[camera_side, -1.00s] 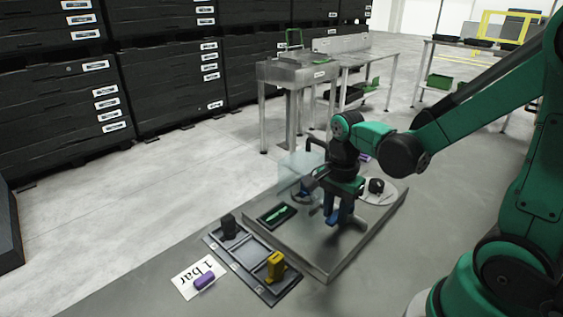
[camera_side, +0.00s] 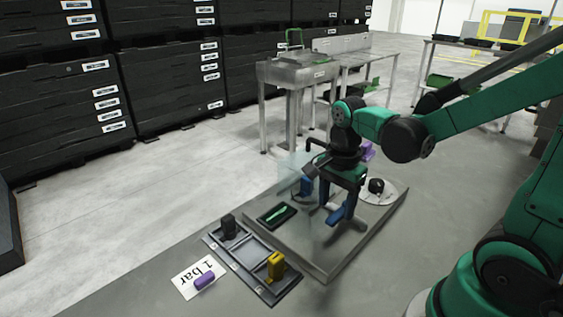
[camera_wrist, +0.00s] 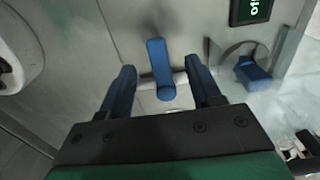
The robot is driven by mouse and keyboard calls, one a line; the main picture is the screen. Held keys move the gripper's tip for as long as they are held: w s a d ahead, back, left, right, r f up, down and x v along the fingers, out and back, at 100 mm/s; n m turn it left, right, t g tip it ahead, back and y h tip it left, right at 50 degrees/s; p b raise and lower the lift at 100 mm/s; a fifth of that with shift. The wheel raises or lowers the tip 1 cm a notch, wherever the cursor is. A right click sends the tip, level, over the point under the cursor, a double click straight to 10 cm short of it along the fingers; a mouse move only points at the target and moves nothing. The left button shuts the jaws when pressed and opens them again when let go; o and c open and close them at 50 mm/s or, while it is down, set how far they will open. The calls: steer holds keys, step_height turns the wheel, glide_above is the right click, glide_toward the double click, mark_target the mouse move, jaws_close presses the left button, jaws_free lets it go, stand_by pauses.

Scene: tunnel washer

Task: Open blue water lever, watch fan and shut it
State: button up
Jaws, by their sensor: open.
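The blue lever (camera_wrist: 157,66) stands between my gripper's two blue fingers in the wrist view, with a gap on either side. It also shows, tilted, on the metal plate in the side view (camera_side: 337,215). My gripper (camera_wrist: 161,72) is open over a short pale pipe at the lever's foot. In the side view my gripper (camera_side: 340,198) points down at the lever. A clear box (camera_side: 291,168) stands left of it. A blue piece (camera_wrist: 252,70) by a grey disc lies near the clear part; I cannot tell whether it is the fan.
A small dark display with green marks (camera_side: 277,215) lies on the metal plate (camera_side: 320,262). A black tray (camera_side: 243,262) holds a dark block and a yellow block (camera_side: 275,266). A "1 bar" card (camera_side: 188,284) bears a purple block. A black knob (camera_side: 376,186) stands on a white disc at right.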

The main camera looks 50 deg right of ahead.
mark_target(331, 219)
steer(key=shift+r, duration=1.75)
steer(key=n, duration=0.1)
steer(key=a+n+t, duration=0.1)
steer(key=n, duration=0.1)
steer(key=shift+r, duration=0.3)
steer(key=a+n+t, duration=0.1)
steer(key=n+t, duration=0.1)
steer(key=n, duration=0.3)
steer(key=a+r+n+t, duration=0.1)
steer(key=a+n+t, duration=0.1)
steer(key=n, duration=0.3)
steer(key=w+a+r+n+t, duration=0.1)
steer(key=n+t, duration=0.1)
steer(key=n, duration=0.3)
steer(key=shift+a, duration=0.2)
